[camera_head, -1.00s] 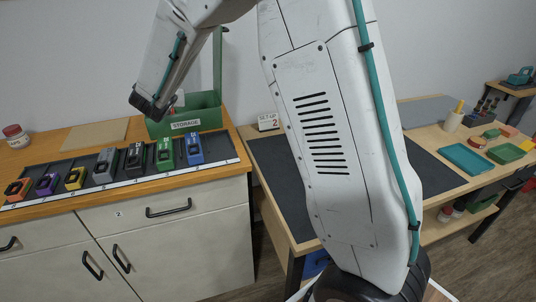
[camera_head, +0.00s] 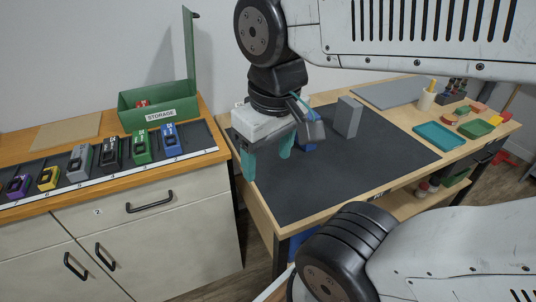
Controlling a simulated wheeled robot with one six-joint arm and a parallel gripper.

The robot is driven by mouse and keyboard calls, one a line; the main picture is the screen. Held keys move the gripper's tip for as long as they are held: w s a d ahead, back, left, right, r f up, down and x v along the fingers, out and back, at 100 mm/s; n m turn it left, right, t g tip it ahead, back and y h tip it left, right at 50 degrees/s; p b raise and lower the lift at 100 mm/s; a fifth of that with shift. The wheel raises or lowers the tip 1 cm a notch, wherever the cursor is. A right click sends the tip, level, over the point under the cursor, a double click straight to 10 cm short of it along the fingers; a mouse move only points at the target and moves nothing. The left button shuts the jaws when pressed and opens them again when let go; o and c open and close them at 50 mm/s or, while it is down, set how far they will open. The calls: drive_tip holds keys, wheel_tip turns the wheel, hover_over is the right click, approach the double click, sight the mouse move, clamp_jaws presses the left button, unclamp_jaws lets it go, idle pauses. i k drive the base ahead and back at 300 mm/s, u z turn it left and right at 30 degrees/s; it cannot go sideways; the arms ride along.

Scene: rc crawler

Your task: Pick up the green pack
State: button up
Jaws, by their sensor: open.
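The green pack (camera_head: 141,147) stands in the dark rack (camera_head: 205,142) on the left cabinet, between a black pack and a blue pack. It is fully in view and nothing touches it from above. My gripper (camera_head: 267,158) has teal fingers spread apart with nothing seen between them. It points down near the left end of the workbench, to the right of the green pack and clear of it.
A black pack (camera_head: 111,153) and a blue pack (camera_head: 171,140) flank the green one. The open green storage box (camera_head: 158,112) stands behind. On the workbench mat (camera_head: 350,175) are a grey block (camera_head: 347,117) and a blue object (camera_head: 307,144), partly hidden by my gripper.

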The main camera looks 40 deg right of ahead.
sight(142, 152)
drive_tip(key=u, duration=2.1)
drive_tip(key=i, duration=2.75)
drive_tip(key=z, duration=3.9)
